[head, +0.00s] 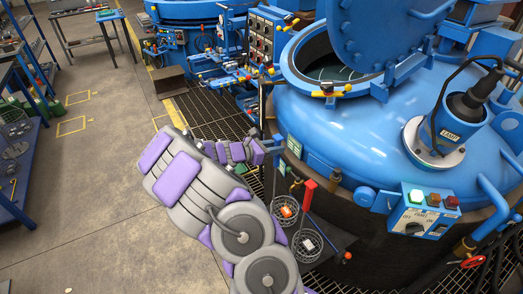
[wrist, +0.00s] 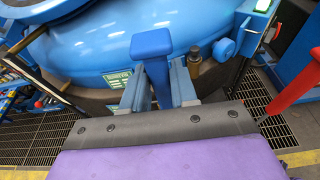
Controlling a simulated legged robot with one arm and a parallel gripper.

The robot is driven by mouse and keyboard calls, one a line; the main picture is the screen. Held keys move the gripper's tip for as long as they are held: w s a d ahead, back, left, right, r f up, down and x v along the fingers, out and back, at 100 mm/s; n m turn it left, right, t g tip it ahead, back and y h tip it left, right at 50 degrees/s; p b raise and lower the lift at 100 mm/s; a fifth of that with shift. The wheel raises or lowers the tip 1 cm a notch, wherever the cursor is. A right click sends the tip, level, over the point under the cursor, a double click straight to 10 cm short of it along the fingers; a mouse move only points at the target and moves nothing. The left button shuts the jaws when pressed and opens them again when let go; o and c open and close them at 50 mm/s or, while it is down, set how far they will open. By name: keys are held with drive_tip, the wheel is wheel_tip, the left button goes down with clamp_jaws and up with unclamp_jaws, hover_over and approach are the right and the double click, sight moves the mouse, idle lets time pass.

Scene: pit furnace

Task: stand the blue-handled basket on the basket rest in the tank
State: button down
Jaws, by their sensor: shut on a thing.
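My gripper (head: 268,147) is beside the front of a large blue vessel (head: 345,130). In the wrist view, its two grey fingers (wrist: 160,78) are shut on an upright blue handle (wrist: 152,45). A thin rod runs down from the gripper in the head view to a wire basket (head: 285,210) with an orange-and-white piece in it; this appears to be the blue-handled basket. The vessel's round hatch (head: 335,72) is open, with its lid raised. Its inside is dark with pale lines; I cannot make out the basket rest clearly.
A second wire basket (head: 307,244) with a red handle (head: 309,187) stands close to the right on a dark shelf. A lamp fitting (head: 455,117) and a button box (head: 425,212) are on the right.

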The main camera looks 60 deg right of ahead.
drive_tip(key=shift+w, duration=0.1)
drive_tip(key=f+v, duration=0.2)
drive_tip(key=v, duration=1.2)
drive_tip(key=a+f+v, duration=0.1)
drive_tip(key=f+v, duration=0.2)
drive_tip(key=v, duration=1.2)
drive_tip(key=shift+w+a+f+b, duration=0.2)
drive_tip(key=shift+w+a+b, duration=0.1)
drive_tip(key=shift+w+b, duration=0.15)
